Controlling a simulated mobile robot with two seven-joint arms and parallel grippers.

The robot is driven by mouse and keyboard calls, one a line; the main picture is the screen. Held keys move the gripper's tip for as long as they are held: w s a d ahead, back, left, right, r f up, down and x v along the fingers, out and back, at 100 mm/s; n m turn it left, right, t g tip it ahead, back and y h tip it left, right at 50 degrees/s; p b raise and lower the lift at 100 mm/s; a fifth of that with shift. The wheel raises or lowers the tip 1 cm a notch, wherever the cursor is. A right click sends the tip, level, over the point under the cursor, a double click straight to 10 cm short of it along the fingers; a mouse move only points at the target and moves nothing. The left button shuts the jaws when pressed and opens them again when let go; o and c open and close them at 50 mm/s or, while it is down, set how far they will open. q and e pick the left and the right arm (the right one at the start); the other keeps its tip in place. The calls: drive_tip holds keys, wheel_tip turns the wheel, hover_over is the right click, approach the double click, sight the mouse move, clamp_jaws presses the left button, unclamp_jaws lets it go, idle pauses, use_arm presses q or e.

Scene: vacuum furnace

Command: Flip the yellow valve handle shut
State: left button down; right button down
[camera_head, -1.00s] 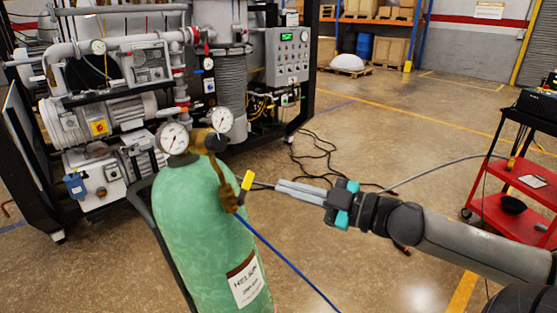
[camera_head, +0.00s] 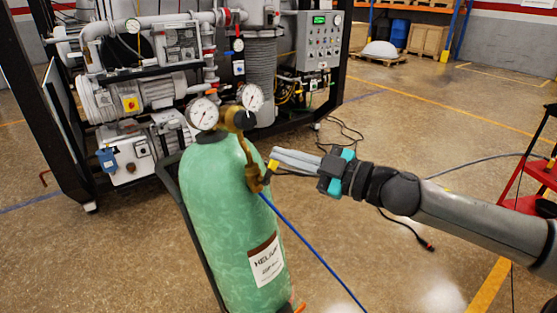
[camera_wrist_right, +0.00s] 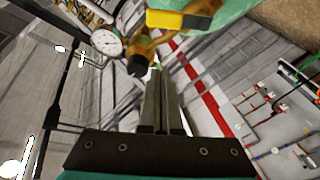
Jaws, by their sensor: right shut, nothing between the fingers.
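The green helium cylinder (camera_head: 232,220) stands upright, with a brass regulator (camera_head: 236,120) and two round gauges on top. The small yellow valve handle (camera_head: 273,165) is on the brass fitting at the cylinder's right shoulder. It also shows large in the right wrist view (camera_wrist_right: 178,20), with a dark part at its right. My right gripper (camera_head: 276,158) comes in from the right. Its fingers are together and empty, with the tips right by the handle. In the wrist view its fingers (camera_wrist_right: 157,75) point toward the brass fitting, below the handle; whether they touch it, I cannot tell. My left gripper is out of view.
A blue hose (camera_head: 310,246) runs from the fitting down to the right. The vacuum furnace frame with pumps and pipes (camera_head: 140,95) stands behind the cylinder. A red cart (camera_head: 540,175) is at the right edge. Black cables (camera_head: 345,135) lie on the floor behind.

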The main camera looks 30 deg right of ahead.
sight(272, 168)
drive_tip(key=x, duration=0.4)
drive_tip(key=shift+w+d+f+p, duration=0.1)
drive_tip(key=shift+w+f+p, duration=0.1)
drive_tip(key=shift+p, duration=0.15)
drive_tip(key=d+f, duration=0.2)
drive_tip(key=shift+d+f, duration=0.15)
drive_tip(key=shift+f, duration=0.1)
idle(0.4)
drive_tip(key=shift+d+m, duration=0.15)
drive_tip(key=shift+m, duration=0.25)
